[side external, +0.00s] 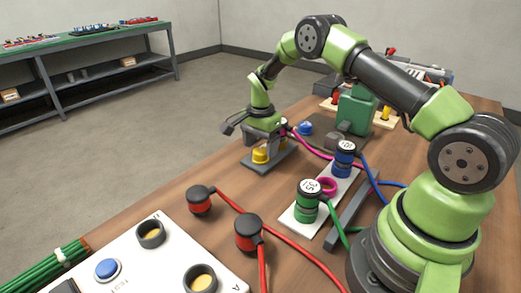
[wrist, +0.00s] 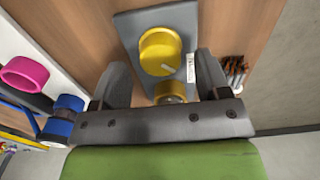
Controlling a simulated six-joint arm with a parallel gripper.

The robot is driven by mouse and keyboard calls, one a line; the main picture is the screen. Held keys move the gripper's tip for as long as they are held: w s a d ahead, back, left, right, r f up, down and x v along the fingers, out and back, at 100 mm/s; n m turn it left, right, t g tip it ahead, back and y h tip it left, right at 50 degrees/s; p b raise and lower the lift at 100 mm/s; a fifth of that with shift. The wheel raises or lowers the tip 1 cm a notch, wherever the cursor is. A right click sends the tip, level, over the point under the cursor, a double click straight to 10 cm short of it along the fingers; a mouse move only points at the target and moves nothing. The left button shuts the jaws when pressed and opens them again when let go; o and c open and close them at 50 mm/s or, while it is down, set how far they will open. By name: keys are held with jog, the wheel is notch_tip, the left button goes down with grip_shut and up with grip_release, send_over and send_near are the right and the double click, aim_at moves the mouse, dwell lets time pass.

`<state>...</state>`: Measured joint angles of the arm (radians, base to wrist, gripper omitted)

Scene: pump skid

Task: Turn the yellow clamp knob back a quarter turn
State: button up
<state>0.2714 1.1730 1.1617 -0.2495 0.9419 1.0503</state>
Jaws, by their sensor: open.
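The yellow clamp knob (side external: 261,155) stands on a small grey plate (side external: 268,163) on the wooden table. In the wrist view the round yellow knob (wrist: 160,50) is seen from above, with a pale mark on its top near the lower right edge. My gripper (side external: 264,141) is just above the knob in the side view. In the wrist view my gripper (wrist: 162,78) is open, its two dark fingers apart with the knob between and slightly beyond them. A brass-yellow round part (wrist: 170,91) is partly hidden by the gripper body.
A blue connector (side external: 345,157), a green connector (side external: 307,203) and a magenta ring (side external: 327,185) stand on a white strip. A white panel (side external: 130,262) is at the near left. A green unit (side external: 356,108) stands behind.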

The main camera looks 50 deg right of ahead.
jog(key=shift+f, duration=1)
jog(key=shift+c, duration=0.4)
jog(key=c, duration=0.8)
jog(key=shift+c, duration=0.2)
